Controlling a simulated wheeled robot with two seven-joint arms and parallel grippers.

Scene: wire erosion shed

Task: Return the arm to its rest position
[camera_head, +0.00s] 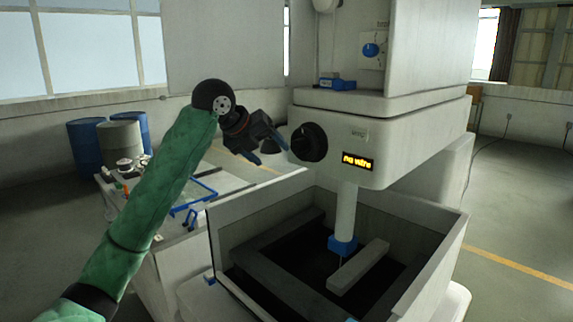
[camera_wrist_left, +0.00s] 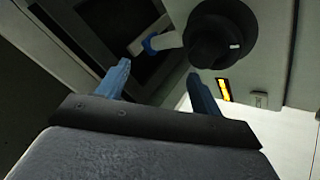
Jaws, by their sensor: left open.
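My left arm, in a green sleeve, comes in from the left in the head view and is raised. My left gripper (camera_head: 262,152) is in front of the machine's head, left of the black knob (camera_head: 308,142). Its two blue fingers are apart with nothing between them. The left wrist view shows the same open gripper (camera_wrist_left: 158,82), with the black knob (camera_wrist_left: 220,35) beyond the fingers. The gripper appears apart from the knob. My right gripper is in neither view.
The wire erosion machine (camera_head: 400,100) has a lit "no wire" display (camera_head: 357,162). Below are its open tank (camera_head: 440,255) and a blue-tipped column (camera_head: 344,215). A cluttered table (camera_head: 228,182) and blue barrels (camera_head: 86,145) stand left. Floor at the right is clear.

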